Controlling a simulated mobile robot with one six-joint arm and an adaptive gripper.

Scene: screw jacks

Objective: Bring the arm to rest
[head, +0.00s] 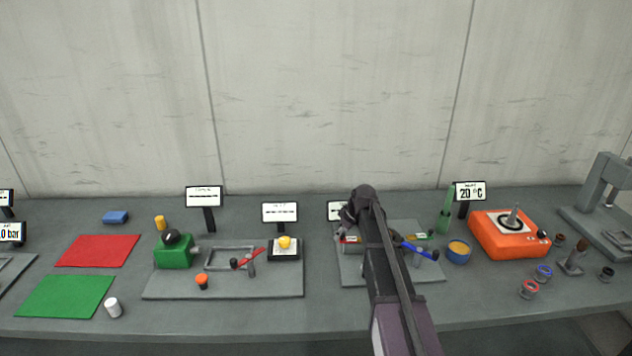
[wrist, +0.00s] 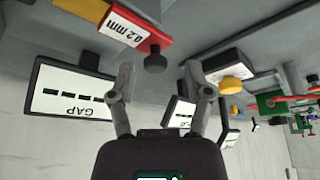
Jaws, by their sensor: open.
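My arm reaches in from the bottom of the head view over the grey plate (head: 425,270) of the middle-right station. My gripper (head: 346,220) is small and partly covered by my own wrist there. In the wrist view my gripper (wrist: 160,75) has its two fingers spread apart with nothing between them. A red and yellow piece marked 0.2 mm (wrist: 125,28) lies beyond the left fingertip, apart from it. A GAP display (wrist: 72,95) stands left of the fingers, showing dashes. My arm hides part of the station.
Close to my arm are a blue-handled lever (head: 420,249), a green upright piece (head: 446,212) and a blue bowl (head: 458,253). An orange box (head: 508,236) stands to the right. Left are another station plate (head: 190,287), a yellow button (head: 285,242) and a green box (head: 174,254).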

